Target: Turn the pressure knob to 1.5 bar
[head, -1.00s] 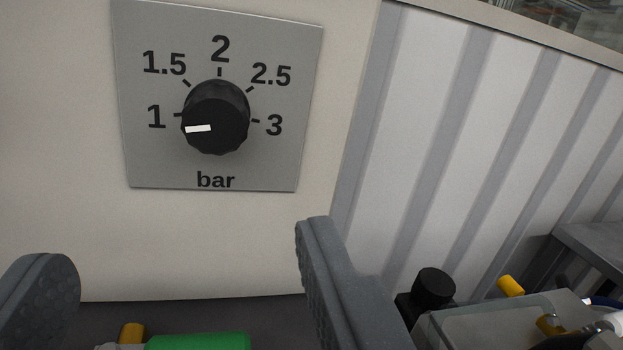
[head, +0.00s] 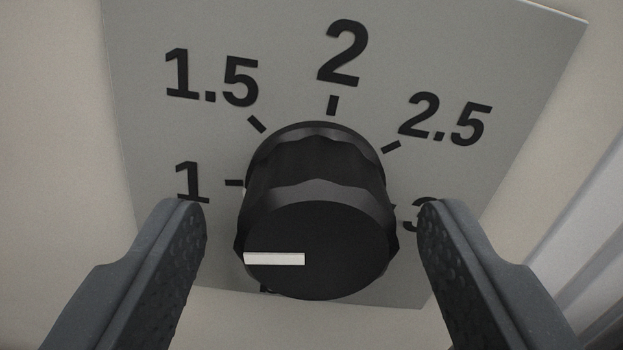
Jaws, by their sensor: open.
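The pressure knob (head: 335,225) is a black scalloped knob in the middle of the head view. Its white pointer line (head: 275,259) lies to the left, on the side of the 1 mark. The 1.5 mark (head: 256,124) is at the knob's upper left. My gripper (head: 312,225) is open, with one finger to the left of the knob and one to the right. A gap shows between each finger and the knob. The right finger covers part of the 3, and the knob hides most of the "bar" label.
The grey dial plate (head: 470,60) carries the marks 1 to 3 and sits on a beige panel (head: 50,120). A light ribbed wall (head: 590,240) shows at the right edge. I see no loose object near the knob.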

